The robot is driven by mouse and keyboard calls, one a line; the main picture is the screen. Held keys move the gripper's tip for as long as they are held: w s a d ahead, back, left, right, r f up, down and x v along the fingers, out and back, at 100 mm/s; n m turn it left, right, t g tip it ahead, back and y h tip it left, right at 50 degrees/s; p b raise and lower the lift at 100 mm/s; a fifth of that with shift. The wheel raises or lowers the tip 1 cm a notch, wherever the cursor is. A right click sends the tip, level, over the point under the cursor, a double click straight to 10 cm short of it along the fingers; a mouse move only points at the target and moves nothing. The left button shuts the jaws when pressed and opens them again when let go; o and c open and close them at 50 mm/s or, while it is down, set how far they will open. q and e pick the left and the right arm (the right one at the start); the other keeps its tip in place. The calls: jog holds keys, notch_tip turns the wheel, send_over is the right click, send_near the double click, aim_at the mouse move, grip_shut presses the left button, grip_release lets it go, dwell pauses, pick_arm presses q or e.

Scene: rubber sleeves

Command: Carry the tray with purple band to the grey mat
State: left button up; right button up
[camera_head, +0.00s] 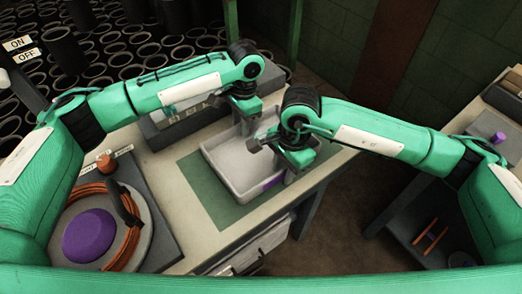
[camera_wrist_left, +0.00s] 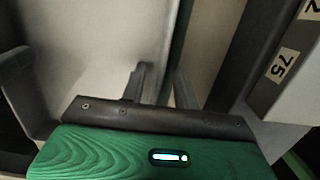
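The light grey tray (camera_head: 222,160) with a purple band (camera_head: 272,183) on its near right side rests on a green mat (camera_head: 205,197) on the table. It looks empty where I can see in. My left gripper (camera_head: 246,118) is at the tray's far wall. In the left wrist view its fingers (camera_wrist_left: 160,88) stand apart, with the tray's wall (camera_wrist_left: 150,40) between them and a green strip showing beside it. My right gripper (camera_head: 284,168) is at the tray's right end, near the band; its fingertips are partly hidden. I cannot make out a grey mat.
A purple dome (camera_head: 90,236) with an orange cable coil (camera_head: 128,238) sits at the table's left. A grey numbered rack (camera_head: 180,122) stands behind the tray. At right is another unit with a purple piece (camera_head: 498,137) and a dark lower shelf (camera_head: 400,225). Many black sleeves (camera_head: 120,60) fill the back left.

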pick_arm(q)
grip_shut()
pick_arm(e)
grip_shut()
pick_arm(q)
jog(key=shift+r, duration=0.15)
pick_arm(e)
jog(key=shift+r, duration=0.15)
